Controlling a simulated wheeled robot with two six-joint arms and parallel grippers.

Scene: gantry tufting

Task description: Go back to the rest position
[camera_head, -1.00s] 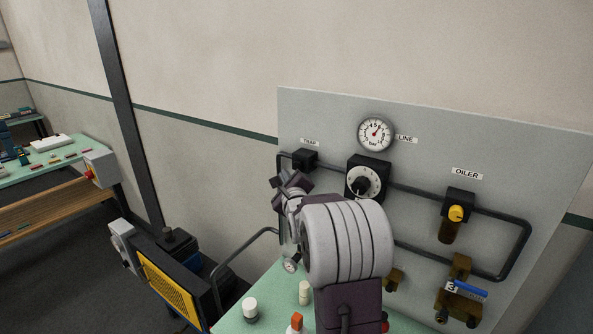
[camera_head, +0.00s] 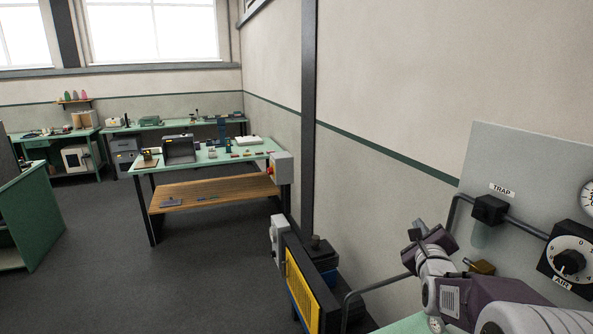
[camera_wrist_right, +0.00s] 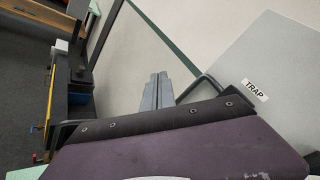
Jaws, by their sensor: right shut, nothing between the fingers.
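My right gripper (camera_head: 418,227) is in front of the wall, left of the grey panel (camera_head: 520,160), at the end of my right arm, which comes in from the lower right. In the right wrist view its two grey fingers (camera_wrist_right: 158,92) are together with nothing between them. The gripper appears apart from the panel and the pipe. My left gripper is in neither view.
The panel carries the trap (camera_head: 489,209), the air dial (camera_head: 569,261) and a partly cut-off gauge (camera_head: 588,197). A yellow-fronted machine (camera_head: 301,291) stands below left of my gripper. A green-topped workbench (camera_head: 205,158) is farther back. Grey floor (camera_head: 180,270) between is open.

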